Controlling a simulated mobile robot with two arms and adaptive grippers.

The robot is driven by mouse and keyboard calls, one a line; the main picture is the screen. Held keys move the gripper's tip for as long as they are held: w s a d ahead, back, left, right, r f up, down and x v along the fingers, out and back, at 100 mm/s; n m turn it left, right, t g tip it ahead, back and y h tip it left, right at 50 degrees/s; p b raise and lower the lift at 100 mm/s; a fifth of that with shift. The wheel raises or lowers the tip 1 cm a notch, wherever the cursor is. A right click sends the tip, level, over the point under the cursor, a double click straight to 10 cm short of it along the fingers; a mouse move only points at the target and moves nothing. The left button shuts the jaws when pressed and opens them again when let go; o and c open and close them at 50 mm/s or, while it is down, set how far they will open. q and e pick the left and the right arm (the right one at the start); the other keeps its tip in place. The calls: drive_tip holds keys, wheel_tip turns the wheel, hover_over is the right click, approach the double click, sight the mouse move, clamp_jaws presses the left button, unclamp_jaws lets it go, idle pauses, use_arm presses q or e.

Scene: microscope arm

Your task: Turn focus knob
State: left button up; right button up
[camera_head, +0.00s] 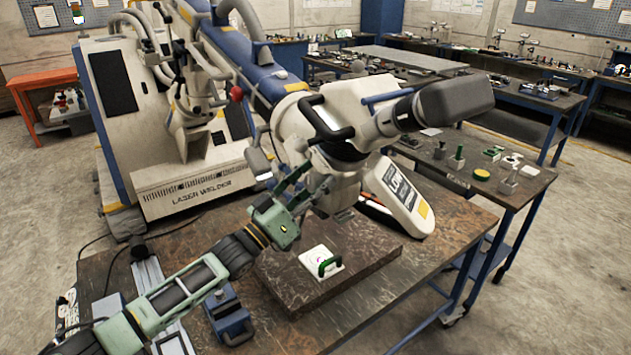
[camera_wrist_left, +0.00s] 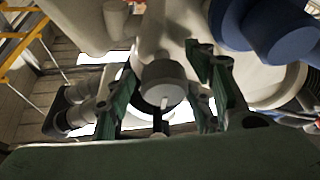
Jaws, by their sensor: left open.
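The laser welder's cream microscope head (camera_head: 335,120) hangs on its blue arm above the table. My left gripper (camera_head: 308,188) reaches up from the lower left to the near side of this head, with its fingers by the head's lower body. In the left wrist view, a round grey knob (camera_wrist_left: 163,83) with a small pale pin sits between the two green fingers of my gripper (camera_wrist_left: 163,92). The fingers are open, one on each side of the knob, and I cannot tell if either touches it. In the head view the knob is hidden. My right gripper is out of view.
Below the head, a white piece with a green handle (camera_head: 322,263) lies on a dark raised slab (camera_head: 375,250). A blue vise-like block (camera_head: 229,316) stands at the table's front left. The white welder cabinet (camera_head: 185,188) stands behind. A black eyepiece part (camera_head: 455,100) juts right.

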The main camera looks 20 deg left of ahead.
use_arm(q)
drive_tip(key=shift+c, duration=0.2)
drive_tip(key=c, duration=1)
drive_tip(key=m+b, duration=0.1)
drive_tip(key=m+h+b, duration=0.1)
drive_tip(key=m+b, duration=0.1)
drive_tip(key=m+g+h+b, duration=0.1)
drive_tip(key=shift+f+b, duration=0.3)
drive_tip(key=shift+b, duration=0.05)
drive_tip(key=m+g+h+b, duration=0.1)
drive_tip(key=m, duration=0.2)
drive_tip(key=shift+m+g+b, duration=0.3)
drive_tip(key=shift+b, duration=0.1)
drive_tip(key=shift+m+g+h+b, duration=0.5)
drive_tip(key=shift+m+b, duration=0.05)
drive_tip(key=shift+m, duration=0.85)
drive_tip(key=shift+d, duration=0.1)
